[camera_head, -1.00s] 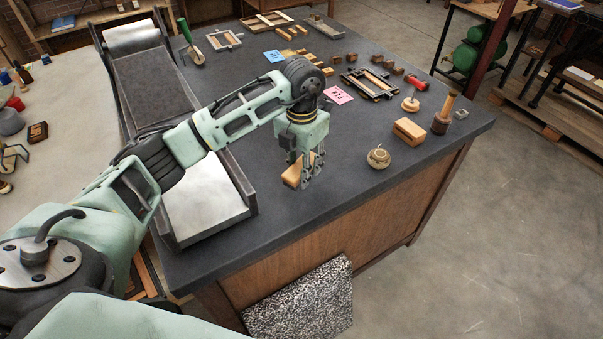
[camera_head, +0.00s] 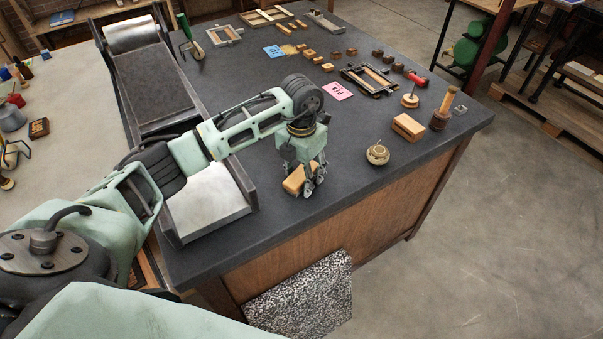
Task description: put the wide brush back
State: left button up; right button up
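A tan wooden block-shaped piece, which looks like the wide brush (camera_head: 293,181), is low at the front edge of the dark bench (camera_head: 300,232). My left gripper (camera_head: 311,188) points down over it, with its fingers at the block's right end, and appears shut on it. The fingers hide that end, and I cannot see bristles. Whether the block touches the bench or is just above it is unclear. My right gripper is not in view.
A similar wooden block (camera_head: 408,127), a round pot (camera_head: 377,154) and a wooden-handled tool (camera_head: 442,112) stand to the right. The press bed (camera_head: 207,203) lies left. A pink note (camera_head: 337,91) lies behind. Bare bench separates the gripper and the pot.

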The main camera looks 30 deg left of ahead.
aim_at(302, 173)
pick_arm(q)
jog(key=shift+r, duration=0.1)
jog(key=shift+r, duration=0.2)
notch_tip(302, 173, up, 12)
jog(key=b, duration=0.3)
jog(key=shift+d+f, duration=0.1)
jog(key=shift+f, duration=0.05)
